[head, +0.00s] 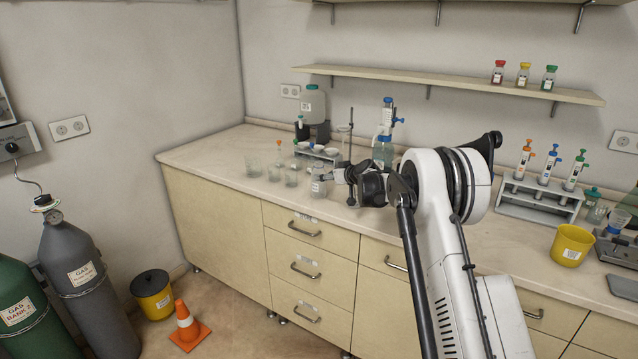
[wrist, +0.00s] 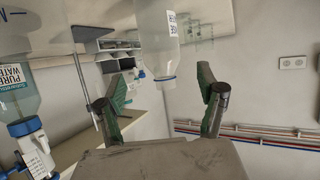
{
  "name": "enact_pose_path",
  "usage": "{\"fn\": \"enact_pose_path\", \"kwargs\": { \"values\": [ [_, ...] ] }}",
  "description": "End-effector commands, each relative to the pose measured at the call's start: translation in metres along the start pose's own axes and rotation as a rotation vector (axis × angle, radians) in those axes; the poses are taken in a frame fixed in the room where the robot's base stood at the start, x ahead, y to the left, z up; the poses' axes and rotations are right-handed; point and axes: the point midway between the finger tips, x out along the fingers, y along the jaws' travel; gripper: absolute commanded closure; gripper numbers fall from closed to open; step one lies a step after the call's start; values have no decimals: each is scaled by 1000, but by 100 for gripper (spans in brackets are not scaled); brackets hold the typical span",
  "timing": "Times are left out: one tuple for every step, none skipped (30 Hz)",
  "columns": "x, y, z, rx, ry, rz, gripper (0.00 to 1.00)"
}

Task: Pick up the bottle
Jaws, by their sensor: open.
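A small clear bottle (head: 318,188) with a white label stands on the bench, at the tip of my gripper (head: 326,176). In the wrist view the bottle (wrist: 152,42) appears upside down, with a blue ring near its neck end. My gripper (wrist: 162,85) is open, with one green-padded finger on each side of the bottle's neck end. Gaps show between the bottle and both fingers, and how deep it sits between them is unclear. My wrist hides part of the bench behind it in the head view.
A blue-topped dispenser bottle (head: 383,152) stands close behind my wrist, and also shows in the wrist view (wrist: 18,98). Glass beakers (head: 291,177) stand left of the bottle. A grey rack (head: 318,155) and a large jug (head: 313,105) are behind. The bench front (head: 215,170) is clear.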

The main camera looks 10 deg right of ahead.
Motion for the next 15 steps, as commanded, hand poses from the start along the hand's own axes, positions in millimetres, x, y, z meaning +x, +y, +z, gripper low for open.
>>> {"fn": "enact_pose_path", "kwargs": {
  "values": [
    [8, 0, 0, -1, 0, -1, 30],
    [11, 0, 0, -1, 0, 0, 30],
    [16, 0, 0, -1, 0, 0, 30],
    [19, 0, 0, -1, 0, -1, 30],
    [22, 0, 0, -1, -1, -1, 30],
    [24, -1, 0, -1, -1, -1, 30],
    [26, -1, 0, -1, -1, -1, 30],
    [28, -1, 0, -1, -1, -1, 30],
    [30, -1, 0, -1, -1, -1, 30],
    [30, -1, 0, -1, -1, -1, 30],
    [31, -1, 0, -1, -1, -1, 30],
    [32, -1, 0, -1, -1, -1, 30],
    [33, -1, 0, -1, -1, -1, 30],
    [35, -1, 0, -1, -1, -1, 30],
    [37, -1, 0, -1, -1, -1, 30]
  ]
}}
